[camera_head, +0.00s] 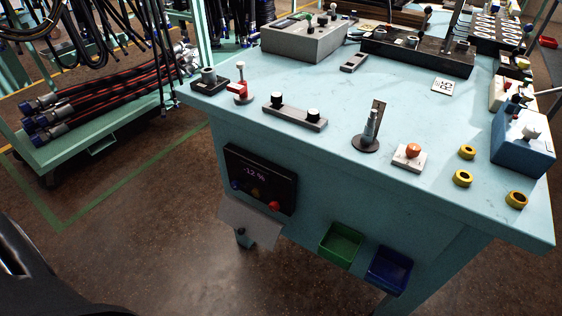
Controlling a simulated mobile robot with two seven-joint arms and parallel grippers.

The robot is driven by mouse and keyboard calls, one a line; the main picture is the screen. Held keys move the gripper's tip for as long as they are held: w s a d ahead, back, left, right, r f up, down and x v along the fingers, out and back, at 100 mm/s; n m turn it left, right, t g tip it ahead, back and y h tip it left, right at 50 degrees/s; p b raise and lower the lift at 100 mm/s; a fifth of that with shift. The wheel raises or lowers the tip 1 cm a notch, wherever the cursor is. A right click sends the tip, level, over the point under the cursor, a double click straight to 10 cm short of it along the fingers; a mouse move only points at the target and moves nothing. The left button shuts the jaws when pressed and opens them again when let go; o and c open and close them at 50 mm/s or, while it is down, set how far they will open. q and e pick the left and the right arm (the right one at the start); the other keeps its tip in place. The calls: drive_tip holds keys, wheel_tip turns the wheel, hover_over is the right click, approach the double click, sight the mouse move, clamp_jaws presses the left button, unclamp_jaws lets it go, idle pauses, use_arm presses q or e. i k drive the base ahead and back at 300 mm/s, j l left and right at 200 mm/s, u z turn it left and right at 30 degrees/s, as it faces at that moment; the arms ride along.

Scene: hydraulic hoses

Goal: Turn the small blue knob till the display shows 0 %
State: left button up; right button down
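The small blue knob (235,185) sits at the lower left of a black control panel (285,187) on the front side of the workbench. The panel's display (254,173) reads "-12 %". An orange-brown knob (255,192) and a red knob (274,206) sit to the right of the blue one on the same panel. Neither of my grippers is in view, and nothing touches the blue knob.
The light blue workbench (330,130) bears several devices and yellow rings. A grey bracket (247,222) juts out below the panel. A green bin (341,244) and a blue bin (388,270) hang to its right. A hose cart (90,140) stands left; the floor before the panel is open.

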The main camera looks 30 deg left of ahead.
sight(234, 185)
drive_tip(key=u, duration=1.35)
drive_tip(key=k+j+z, duration=0.1)
drive_tip(key=j+z, duration=0.4)
